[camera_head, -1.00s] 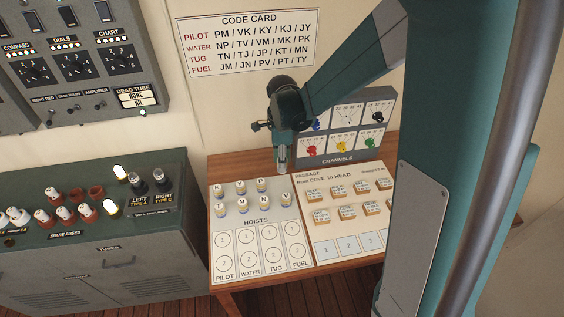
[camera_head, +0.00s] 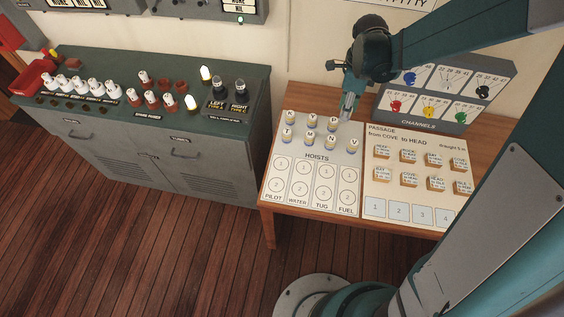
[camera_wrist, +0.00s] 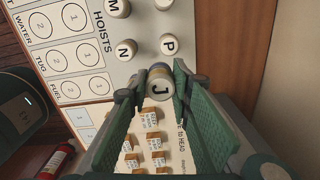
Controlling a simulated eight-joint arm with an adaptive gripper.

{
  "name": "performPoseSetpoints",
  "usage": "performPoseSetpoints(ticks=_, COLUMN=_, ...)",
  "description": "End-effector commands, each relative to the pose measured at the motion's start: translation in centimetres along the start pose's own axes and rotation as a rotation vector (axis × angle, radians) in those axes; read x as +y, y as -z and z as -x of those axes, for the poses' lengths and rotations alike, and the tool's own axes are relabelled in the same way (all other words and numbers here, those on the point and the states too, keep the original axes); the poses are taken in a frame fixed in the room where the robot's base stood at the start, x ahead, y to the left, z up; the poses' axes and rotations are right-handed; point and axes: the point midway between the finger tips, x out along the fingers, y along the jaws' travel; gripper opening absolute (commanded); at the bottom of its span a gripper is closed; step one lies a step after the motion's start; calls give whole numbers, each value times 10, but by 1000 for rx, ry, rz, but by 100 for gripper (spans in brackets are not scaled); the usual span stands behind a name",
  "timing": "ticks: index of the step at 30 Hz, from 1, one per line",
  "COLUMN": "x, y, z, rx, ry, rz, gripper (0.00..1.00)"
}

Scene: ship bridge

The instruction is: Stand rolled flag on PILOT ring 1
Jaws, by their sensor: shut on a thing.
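My gripper (camera_head: 347,108) is shut on a rolled flag marked J (camera_wrist: 160,88), a short pale cylinder seen end-on between the fingers in the wrist view. In the head view it is at the back right of the hoists board (camera_head: 270,195), beside the P flag (camera_head: 333,122). Whether the J flag touches the board I cannot tell. PILOT ring 1 (camera_head: 282,163) is an empty printed circle at the board's left, above PILOT ring 2 (camera_head: 278,185).
Several other rolled flags stand on the board, including N (camera_head: 331,140) and V (camera_head: 353,145), between my gripper and the rings. The passage card (camera_head: 410,170) with small blocks lies to the right. The channels panel (camera_head: 440,95) stands behind it. All hoist rings look empty.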

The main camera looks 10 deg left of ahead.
Motion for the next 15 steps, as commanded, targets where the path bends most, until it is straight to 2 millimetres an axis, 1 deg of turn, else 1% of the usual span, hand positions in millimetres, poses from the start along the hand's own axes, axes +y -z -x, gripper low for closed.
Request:
performPoseSetpoints(ticks=1, x=8, y=-10, z=0, rx=0, ry=0, rz=3, gripper=13)
performPoseSetpoints(ticks=3, x=18, y=-22, z=0, rx=0, ry=0, rz=5, gripper=13)
performPoseSetpoints(ticks=15, x=82, y=-88, z=2, rx=0, ry=0, rz=6, gripper=13)
